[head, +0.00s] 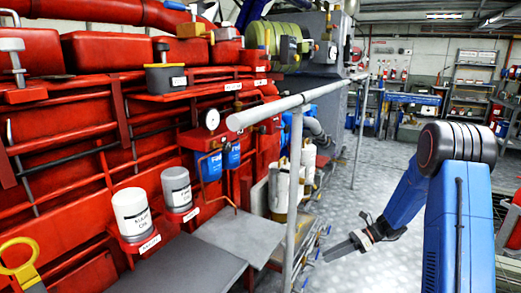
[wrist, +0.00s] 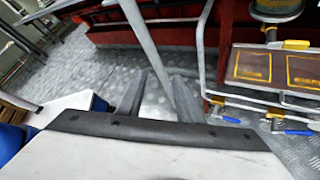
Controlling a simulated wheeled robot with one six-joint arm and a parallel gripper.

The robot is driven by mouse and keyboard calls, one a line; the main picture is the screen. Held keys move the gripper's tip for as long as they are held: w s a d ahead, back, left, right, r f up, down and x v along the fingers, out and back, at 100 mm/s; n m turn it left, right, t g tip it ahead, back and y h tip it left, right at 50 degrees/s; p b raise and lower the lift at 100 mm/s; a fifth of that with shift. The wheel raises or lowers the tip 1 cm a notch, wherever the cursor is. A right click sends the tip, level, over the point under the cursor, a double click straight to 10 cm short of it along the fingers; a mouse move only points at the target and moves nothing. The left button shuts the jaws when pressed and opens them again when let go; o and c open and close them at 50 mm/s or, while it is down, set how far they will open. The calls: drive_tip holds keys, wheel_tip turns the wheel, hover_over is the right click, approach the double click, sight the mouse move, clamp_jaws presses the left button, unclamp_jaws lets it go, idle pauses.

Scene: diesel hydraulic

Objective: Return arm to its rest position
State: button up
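My blue arm (head: 458,225) stands at the right of the head view, bent at a dark elbow joint, with its forearm sloping down to the left. My gripper (head: 338,250) hangs at the end of it over the metal floor, right of the railing, and points left. In the wrist view my gripper (wrist: 158,90) shows two dark fingers standing apart with nothing held between them. A grey railing post (wrist: 148,45) appears beyond the fingertips; I cannot tell how far off it is.
A grey handrail (head: 290,105) runs along the red engine (head: 95,110) on the left. White and grey canisters (head: 133,212) sit on the engine's side shelf. The checker-plate floor (head: 345,205) is open between railing and arm. Shelving (head: 470,85) stands at the back.

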drive_tip(key=s+a+r+n+h, duration=0.3)
drive_tip(key=s+r+n+h, duration=0.4)
drive_tip(key=s+r+n, duration=0.8)
drive_tip(key=s+d+r+n+t+h, duration=0.2)
drive_tip(key=s+r+n+t, duration=0.1)
drive_tip(key=s, duration=0.7)
drive_tip(key=s+d+r+n+t+h, duration=0.2)
drive_tip(key=s+d+r+n+h, duration=0.1)
drive_tip(key=s, duration=0.8)
drive_tip(key=shift+s+r+n+t, duration=0.35)
drive_tip(key=shift+r+n, duration=0.3)
drive_tip(key=shift+n, duration=0.25)
